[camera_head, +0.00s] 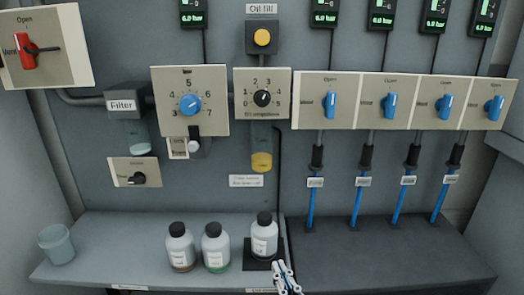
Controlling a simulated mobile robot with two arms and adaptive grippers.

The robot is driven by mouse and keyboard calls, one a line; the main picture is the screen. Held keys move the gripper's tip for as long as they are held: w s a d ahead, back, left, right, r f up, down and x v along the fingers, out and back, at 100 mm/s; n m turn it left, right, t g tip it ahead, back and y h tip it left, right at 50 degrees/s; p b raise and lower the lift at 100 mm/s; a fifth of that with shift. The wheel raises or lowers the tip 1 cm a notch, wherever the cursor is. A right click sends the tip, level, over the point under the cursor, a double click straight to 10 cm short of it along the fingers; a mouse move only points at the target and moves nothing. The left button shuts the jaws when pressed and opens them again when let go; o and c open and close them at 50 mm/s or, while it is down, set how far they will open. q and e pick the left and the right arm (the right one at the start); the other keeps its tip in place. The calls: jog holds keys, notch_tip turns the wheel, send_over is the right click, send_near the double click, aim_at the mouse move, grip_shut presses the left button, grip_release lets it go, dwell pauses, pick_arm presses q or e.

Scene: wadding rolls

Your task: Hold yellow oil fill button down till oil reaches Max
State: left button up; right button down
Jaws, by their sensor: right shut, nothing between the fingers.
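The yellow oil fill button (262,37) sits on a dark box under the "Oil fill" label at the top middle of the panel. Below it, under a black-knobbed dial, a clear oil container (261,150) shows yellow oil (261,162) in its lower part. A Max mark is too small to make out. My right gripper (279,266) is at the bottom middle, shut and empty, just in front of the bottle on the dark stand and far below the button. My left gripper is not in view.
Bottles (215,247) with dark caps and a blue cup (57,244) stand on the grey shelf (110,250). Dials, a red valve handle (26,50) and several blue valve handles (389,104) stick out from the panel. The dark shelf (390,260) at right is clear.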

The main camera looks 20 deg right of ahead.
dwell(0.5)
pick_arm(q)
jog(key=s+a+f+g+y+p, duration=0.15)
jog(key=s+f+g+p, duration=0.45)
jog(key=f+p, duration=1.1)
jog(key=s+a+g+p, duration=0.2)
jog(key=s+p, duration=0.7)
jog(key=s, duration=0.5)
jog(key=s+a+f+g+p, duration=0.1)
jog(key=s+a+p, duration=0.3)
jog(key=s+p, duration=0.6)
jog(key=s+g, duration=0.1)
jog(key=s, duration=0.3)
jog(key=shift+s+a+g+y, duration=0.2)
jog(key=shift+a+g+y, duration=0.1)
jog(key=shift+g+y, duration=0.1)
pick_arm(e)
jog(key=w+r+m+y, duration=0.2)
jog(key=r+y, duration=0.1)
jog(key=r, duration=1.2)
jog(key=w+a+r+m+y, duration=0.1)
jog(key=r+m+y, duration=0.1)
jog(key=r, duration=1.2)
jog(key=w+r+m+y, duration=0.2)
jog(key=r+y, duration=0.2)
jog(key=r, duration=1.1)
jog(key=shift+w+a+r+y, duration=0.3)
jog(key=shift+w+r, duration=0.05)
jog(key=shift+w, duration=0.1)
